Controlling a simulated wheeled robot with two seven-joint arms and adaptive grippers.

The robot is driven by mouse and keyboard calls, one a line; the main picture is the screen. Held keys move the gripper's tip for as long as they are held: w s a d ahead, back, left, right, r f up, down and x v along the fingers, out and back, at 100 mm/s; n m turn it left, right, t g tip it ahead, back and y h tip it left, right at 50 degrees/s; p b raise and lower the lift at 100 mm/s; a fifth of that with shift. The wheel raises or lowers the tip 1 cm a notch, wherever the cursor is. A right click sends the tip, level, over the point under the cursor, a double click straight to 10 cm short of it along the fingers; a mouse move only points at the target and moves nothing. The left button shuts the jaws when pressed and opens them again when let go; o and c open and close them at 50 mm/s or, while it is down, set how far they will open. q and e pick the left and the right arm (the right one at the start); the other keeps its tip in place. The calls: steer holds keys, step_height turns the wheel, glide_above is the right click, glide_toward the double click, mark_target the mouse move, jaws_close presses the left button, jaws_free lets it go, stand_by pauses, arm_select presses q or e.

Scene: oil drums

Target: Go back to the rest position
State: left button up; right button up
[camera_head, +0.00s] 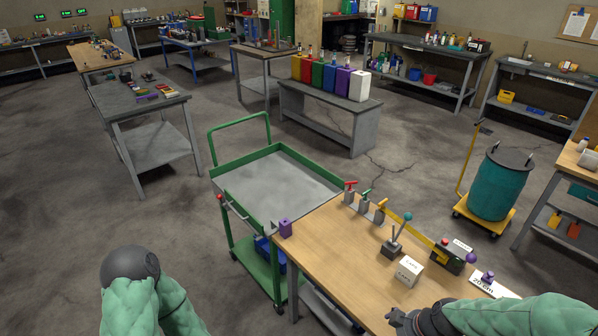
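My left arm rises at the bottom left as a green sleeve with a dark rounded joint; its gripper does not show. My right arm comes in from the bottom right, in a green sleeve. Its dark gripper (393,318) is over the near part of the wooden workbench (330,255), close to the bottom edge of the picture. The fingers are small and partly cut off, so I cannot tell whether they are open or shut, and no held object shows.
The bench bears a white box (409,271), a lever device (393,243), red and green valves and a purple block (285,228). A green cart (278,180) stands left of it. A teal drum (500,186) on a yellow trolley is at right.

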steer(key=s+a+f+m+g, duration=0.1)
steer(key=s+a+f+m, duration=0.3)
steer(key=a+f, duration=0.3)
steer(key=s+a+f+m+g, duration=0.1)
steer(key=s+a+f+m, duration=0.4)
steer(key=f, duration=0.7)
steer(key=s+a, duration=0.1)
steer(key=a, duration=0.1)
steer(key=shift+a+g+y, duration=0.4)
